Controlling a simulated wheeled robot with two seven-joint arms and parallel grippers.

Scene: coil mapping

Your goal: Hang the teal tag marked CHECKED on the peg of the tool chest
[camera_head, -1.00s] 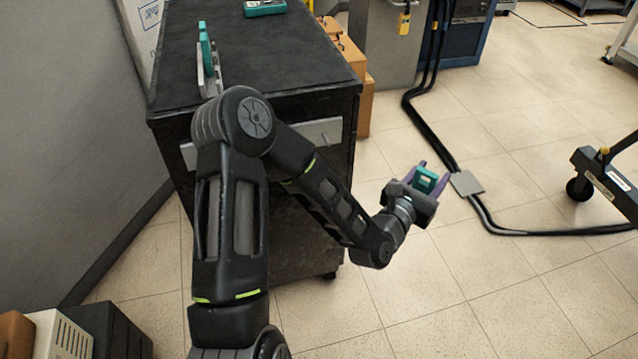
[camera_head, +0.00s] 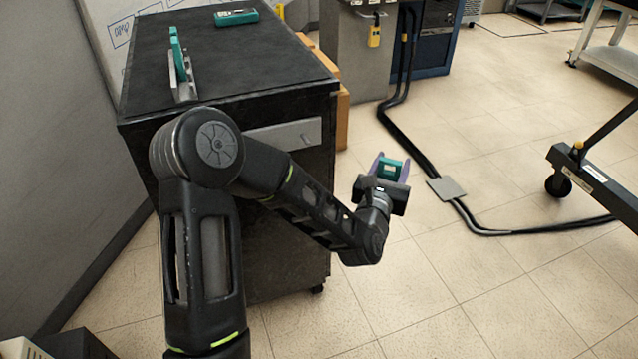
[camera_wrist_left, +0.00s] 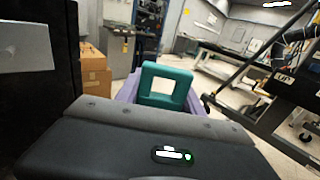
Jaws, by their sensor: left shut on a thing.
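My left gripper (camera_head: 391,170), with purple fingers, is shut on a teal tag (camera_head: 389,166). It holds the tag up over open floor, to the right of a dark chest (camera_head: 250,80) and apart from it. In the left wrist view the tag (camera_wrist_left: 165,70) is a thick teal frame with a square opening, standing up between the fingers (camera_wrist_left: 160,90). No CHECKED lettering can be read. My right gripper is not in view.
On the chest top lie a teal-handled tool (camera_head: 175,45) and a teal device (camera_head: 236,17). Cardboard boxes (camera_wrist_left: 95,75) stand beyond the chest. Black cables (camera_head: 410,135) cross the floor to a grey plate (camera_head: 446,188). A wheeled dark frame (camera_head: 590,175) stands at right.

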